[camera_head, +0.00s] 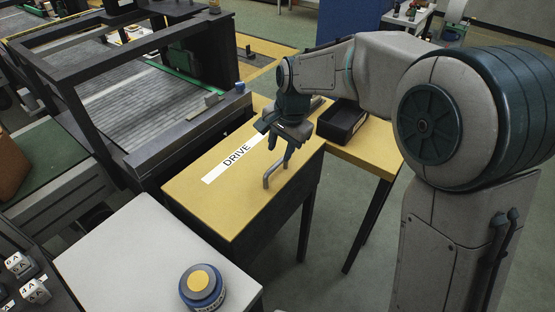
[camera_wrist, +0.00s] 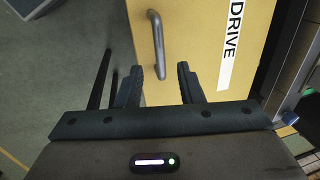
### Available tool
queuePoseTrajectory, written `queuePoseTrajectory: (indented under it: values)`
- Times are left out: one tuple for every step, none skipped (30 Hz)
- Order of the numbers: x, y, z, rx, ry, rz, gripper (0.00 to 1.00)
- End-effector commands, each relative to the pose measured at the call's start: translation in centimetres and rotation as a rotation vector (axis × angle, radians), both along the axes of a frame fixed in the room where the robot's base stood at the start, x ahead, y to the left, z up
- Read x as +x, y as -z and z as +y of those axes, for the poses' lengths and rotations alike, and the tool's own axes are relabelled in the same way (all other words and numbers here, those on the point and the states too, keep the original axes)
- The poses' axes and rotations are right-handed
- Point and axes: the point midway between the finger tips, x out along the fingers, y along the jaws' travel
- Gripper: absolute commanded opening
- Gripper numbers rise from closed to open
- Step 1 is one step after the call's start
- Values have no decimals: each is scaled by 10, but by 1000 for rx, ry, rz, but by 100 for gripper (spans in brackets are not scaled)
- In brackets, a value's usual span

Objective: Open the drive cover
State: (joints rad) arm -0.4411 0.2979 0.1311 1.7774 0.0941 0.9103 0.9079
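The drive cover (camera_head: 215,205) is a yellow lid on a dark box beside the conveyor, with a white DRIVE label (camera_head: 233,157); it lies flat and closed. Its grey bar handle (camera_head: 274,171) stands up near the right edge. My gripper (camera_head: 281,156) is above the cover, close to the handle, pointing down. In the wrist view the handle (camera_wrist: 157,45) lies ahead of my gripper (camera_wrist: 161,85), slightly left of the middle between the fingers. The fingers are apart with nothing between them, and the DRIVE label (camera_wrist: 231,40) is at the right.
A black tray (camera_head: 342,122) sits on a yellow table behind my gripper. The conveyor (camera_head: 135,85) with its dark frame borders the cover on the left. A grey table (camera_head: 150,255) with a blue and yellow button (camera_head: 202,285) stands in front.

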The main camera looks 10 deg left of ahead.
Motion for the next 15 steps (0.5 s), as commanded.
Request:
queuePoseTrajectory:
  values:
    - [0, 12, 2, -3, -2, 4, 34]
    - [1, 17, 3, -2, -2, 4, 34]
    - [1, 23, 4, -1, -1, 2, 34]
    - [1, 28, 5, -1, -1, 2, 34]
    - [2, 32, 6, -1, -1, 2, 34]
    - [2, 37, 7, -1, -1, 2, 34]
    - [3, 40, 7, -1, -1, 2, 34]
    - [3, 43, 8, -1, -1, 1, 34]
    - [3, 46, 9, -1, -1, 1, 34]
    - [3, 48, 9, -1, -1, 1, 34]
    - [3, 49, 9, -1, -1, 1, 34]
    - [4, 50, 9, 0, -1, 0, 34]
    - [4, 51, 10, 0, -1, 0, 34]
    - [4, 52, 10, 1, -1, -1, 34]
    - [4, 52, 10, 1, -1, -1, 34]
